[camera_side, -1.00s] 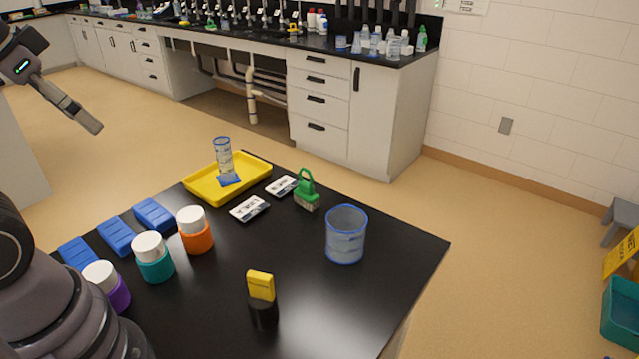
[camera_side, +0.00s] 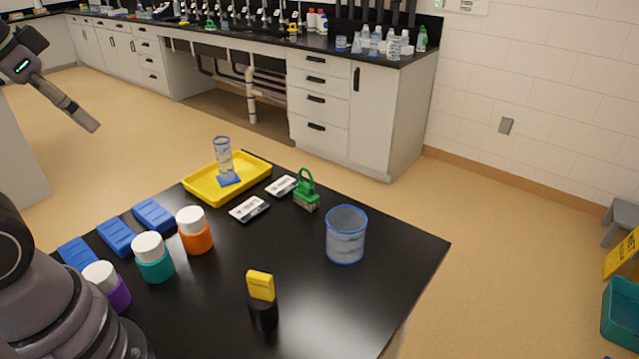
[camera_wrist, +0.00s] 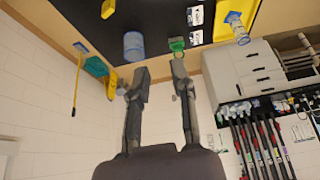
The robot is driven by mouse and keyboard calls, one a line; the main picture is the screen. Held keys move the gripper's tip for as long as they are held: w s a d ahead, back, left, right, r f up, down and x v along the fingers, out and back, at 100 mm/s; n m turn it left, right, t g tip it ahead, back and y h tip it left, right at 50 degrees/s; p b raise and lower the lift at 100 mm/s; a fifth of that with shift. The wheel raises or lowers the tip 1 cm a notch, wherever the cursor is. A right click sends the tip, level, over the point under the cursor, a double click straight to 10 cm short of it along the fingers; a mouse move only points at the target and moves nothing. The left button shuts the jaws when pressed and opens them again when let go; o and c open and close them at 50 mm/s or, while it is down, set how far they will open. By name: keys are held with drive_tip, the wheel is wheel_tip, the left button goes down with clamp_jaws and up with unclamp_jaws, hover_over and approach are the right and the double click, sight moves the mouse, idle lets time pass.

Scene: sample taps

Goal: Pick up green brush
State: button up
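The green brush (camera_side: 306,190) stands on the black table with its looped handle up and pale bristles down. It also shows in the wrist view (camera_wrist: 177,44), at the table's edge and beyond my fingertips. My gripper (camera_wrist: 158,72) is open in the wrist view, with a clear gap between its two fingers and nothing in it. In the side view my gripper (camera_side: 90,121) is at the upper left, raised and well away from the brush, and its fingers overlap there.
A blue-rimmed beaker (camera_side: 346,236) stands right of the brush. Two white cards (camera_side: 249,209) lie left of it, by a yellow tray (camera_side: 197,187) holding a graduated cylinder (camera_side: 223,158). White-lidded jars (camera_side: 194,231) and a yellow-topped black object (camera_side: 262,302) stand nearer. Table between is clear.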

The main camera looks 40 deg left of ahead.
sight(309, 175)
drive_tip(key=w+d+f+n+t, duration=0.15)
drive_tip(key=w+f, duration=0.25)
drive_tip(key=w, duration=0.6)
drive_tip(key=w+f+n+t, duration=0.2)
drive_tip(key=w+f, duration=0.1)
drive_tip(key=w, duration=0.8)
drive_tip(key=w+f+n+t, duration=0.2)
drive_tip(key=w+f, duration=0.2)
drive_tip(key=w, duration=0.6)
drive_tip(key=w+f+n+t+y, duration=0.2)
drive_tip(key=w+f+t, duration=0.25)
drive_tip(key=f, duration=0.75)
drive_tip(key=s+f+t, duration=0.2)
drive_tip(key=s+f, duration=0.2)
drive_tip(key=f, duration=0.6)
drive_tip(key=shift+n+y, duration=0.25)
drive_tip(key=shift+y, duration=0.05)
drive_tip(key=w, duration=0.4)
drive_tip(key=w+a, duration=0.1)
drive_tip(key=w, duration=0.3)
drive_tip(key=w+a, duration=0.1)
drive_tip(key=w, duration=0.4)
drive_tip(key=shift+w+a, duration=0.1)
drive_tip(key=shift+a, duration=0.15)
clamp_jaws()
